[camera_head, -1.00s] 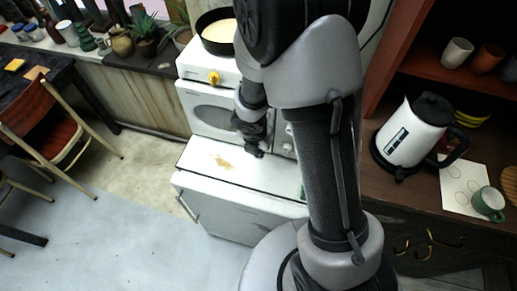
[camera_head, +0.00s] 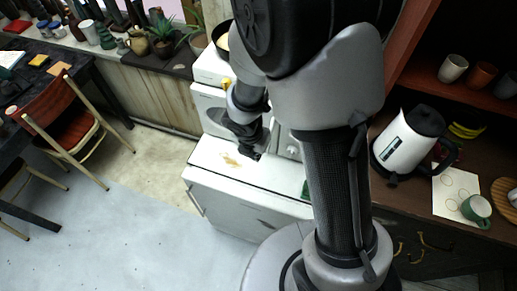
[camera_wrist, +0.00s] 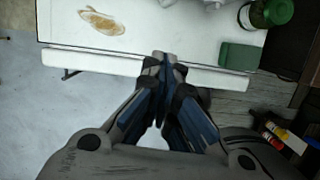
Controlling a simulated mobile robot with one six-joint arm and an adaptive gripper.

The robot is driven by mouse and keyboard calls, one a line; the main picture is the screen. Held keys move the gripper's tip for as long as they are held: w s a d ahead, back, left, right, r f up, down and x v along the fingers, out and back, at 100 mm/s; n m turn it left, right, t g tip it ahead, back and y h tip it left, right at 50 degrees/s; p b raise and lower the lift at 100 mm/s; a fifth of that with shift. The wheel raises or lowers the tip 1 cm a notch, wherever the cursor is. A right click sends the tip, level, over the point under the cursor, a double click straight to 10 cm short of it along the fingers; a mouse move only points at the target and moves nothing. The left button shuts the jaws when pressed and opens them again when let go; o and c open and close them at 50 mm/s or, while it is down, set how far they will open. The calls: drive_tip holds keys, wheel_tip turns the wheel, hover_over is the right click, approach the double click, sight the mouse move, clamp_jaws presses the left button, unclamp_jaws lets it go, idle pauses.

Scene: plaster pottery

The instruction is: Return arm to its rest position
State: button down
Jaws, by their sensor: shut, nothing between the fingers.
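My gripper (camera_head: 256,156) hangs above the white cabinet top in the head view, partly behind my arm links. In the wrist view my gripper (camera_wrist: 165,58) has its fingertips together with nothing between them. It points toward the front edge of the white cabinet (camera_wrist: 120,57) and appears apart from it. My arm is bent, with its large upper links filling the centre of the head view.
The white cabinet bears a brown stain (camera_wrist: 102,22), a green block (camera_wrist: 239,55) and a green-lidded jar (camera_wrist: 268,14). Right of my arm stand a kettle (camera_head: 403,146) and a green mug (camera_head: 476,210). A chair (camera_head: 66,125) is left. The floor between is clear.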

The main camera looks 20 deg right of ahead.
drive_tip(key=shift+w+r, duration=0.15)
drive_tip(key=shift+r, duration=0.05)
drive_tip(key=s+d+r+m+b, duration=0.1)
drive_tip(key=d+r+m+b, duration=0.25)
drive_tip(key=r+m, duration=0.35)
drive_tip(key=s+r+m+t+y+b, duration=0.1)
drive_tip(key=s+r+m+b, duration=0.2)
drive_tip(key=s+m, duration=0.5)
drive_tip(key=s+r+m+t+b, duration=0.1)
drive_tip(key=s+r+m+b, duration=0.2)
drive_tip(key=s+m, duration=0.5)
drive_tip(key=m+b, duration=0.1)
drive_tip(key=m, duration=0.4)
drive_tip(key=shift+a+r+y+b, duration=0.2)
drive_tip(key=shift+r+y+b, duration=0.1)
drive_tip(key=shift+y+b, duration=0.1)
